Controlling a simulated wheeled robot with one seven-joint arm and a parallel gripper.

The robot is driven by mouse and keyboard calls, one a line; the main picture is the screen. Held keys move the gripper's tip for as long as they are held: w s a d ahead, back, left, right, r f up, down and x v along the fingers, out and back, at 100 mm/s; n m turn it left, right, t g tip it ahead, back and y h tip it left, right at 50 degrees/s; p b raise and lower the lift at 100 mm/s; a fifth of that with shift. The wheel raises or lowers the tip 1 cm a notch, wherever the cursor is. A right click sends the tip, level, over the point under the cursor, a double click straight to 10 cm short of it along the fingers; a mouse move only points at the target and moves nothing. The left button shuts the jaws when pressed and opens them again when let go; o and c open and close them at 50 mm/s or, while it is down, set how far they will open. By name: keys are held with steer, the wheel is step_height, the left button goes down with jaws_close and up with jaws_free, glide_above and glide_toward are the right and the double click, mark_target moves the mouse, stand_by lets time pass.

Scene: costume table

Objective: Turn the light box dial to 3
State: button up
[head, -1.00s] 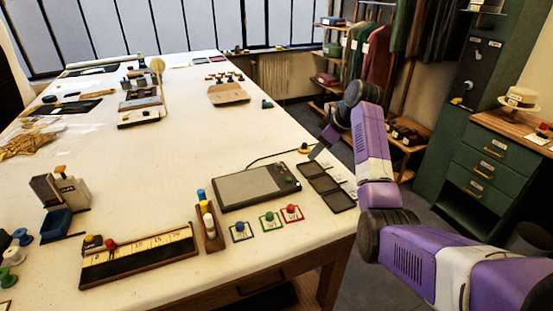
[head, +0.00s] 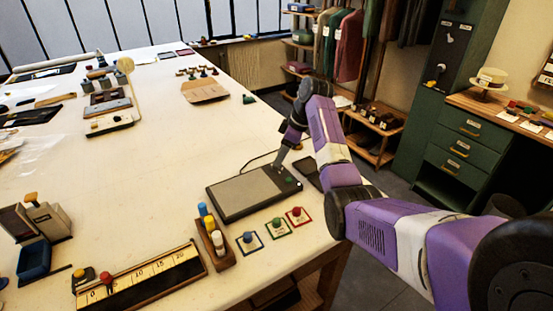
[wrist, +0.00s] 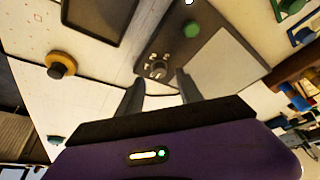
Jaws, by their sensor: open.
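The light box (head: 232,196) is a flat dark box with a grey panel, lying on the white table. In the wrist view, its dark control end (wrist: 170,45) carries a small dark dial (wrist: 155,68) with pale marks around it; I cannot read the numbers or the setting. A green knob (wrist: 193,29) sits beside the dial and also shows in the head view (head: 289,181). My gripper (wrist: 160,82) is open and empty, pointing down above the control end. In the wrist view the dial lies between and just past the fingertips. In the head view my gripper hides the dial.
A ruler board (head: 140,279) lies at the near left. Bare table lies behind the box.

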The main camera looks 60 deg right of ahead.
steer(key=shift+x, duration=1.5)
steer(key=shift+c, duration=0.4)
jaws_close()
steer(key=shift+r+p, duration=0.1)
steer(key=shift+p, duration=0.3)
